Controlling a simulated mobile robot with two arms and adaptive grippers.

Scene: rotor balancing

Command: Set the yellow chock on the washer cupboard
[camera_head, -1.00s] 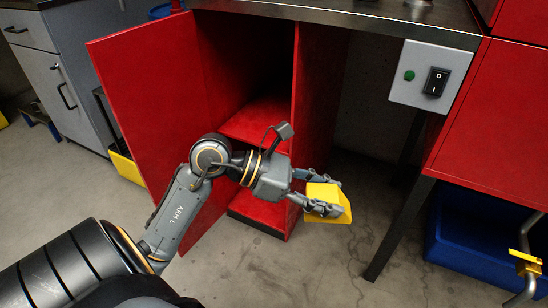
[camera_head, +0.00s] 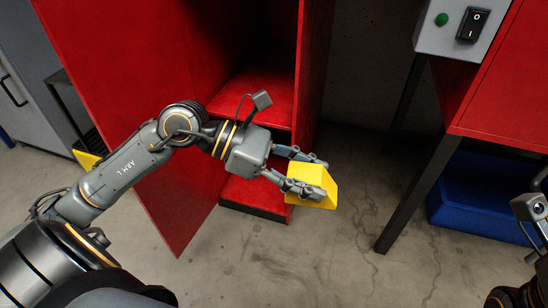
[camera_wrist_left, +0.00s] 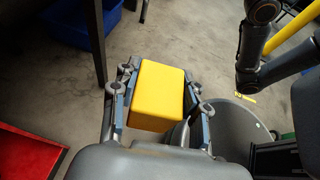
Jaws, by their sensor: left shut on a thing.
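The yellow chock (camera_head: 308,172) is a block with a slanted side, held off the floor between the fingers of my left gripper (camera_head: 318,178). In the left wrist view the chock (camera_wrist_left: 158,92) sits between both fingers, which press on its sides. A red cupboard (camera_head: 313,80) stands behind the gripper, its red door (camera_head: 115,90) swung open to the left and a red shelf (camera_head: 262,98) inside. No label shows whether it is the washer cupboard. The chock is in front of its right side, apart from it. Part of my right arm shows at the right edge; its fingers are not visible.
A switch box (camera_head: 445,40) hangs at the upper right. A dark table leg (camera_head: 412,200) stands right of the chock, with a blue bin (camera_head: 480,205) beyond it. Concrete floor lies below the chock.

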